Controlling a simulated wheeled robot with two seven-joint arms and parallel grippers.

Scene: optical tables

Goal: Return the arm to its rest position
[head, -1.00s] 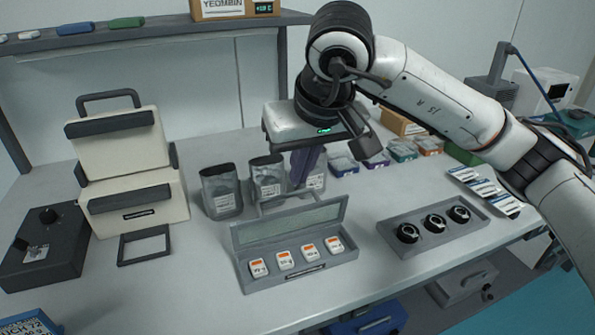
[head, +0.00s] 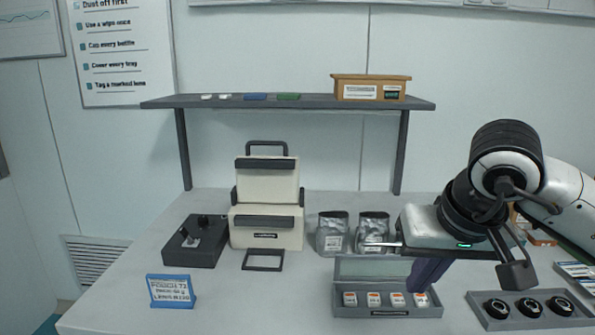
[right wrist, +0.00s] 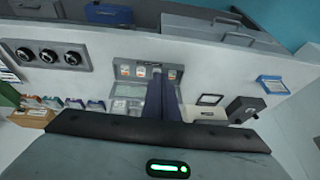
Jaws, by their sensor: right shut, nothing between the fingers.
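The arm comes in from the right edge, bent at a black joint. The open grey case (head: 345,310) holds several small white packs with orange labels and stands below the gripper. The left gripper is in no view.
Silvery pouches (head: 332,232) stand behind the case, close to the gripper. A grey tray (head: 475,318) with three black round parts lies to the right. A cream case (head: 266,239), a dark box (head: 193,240) and a blue sign (head: 171,291) stand to the left. A shelf (head: 300,103) runs behind.

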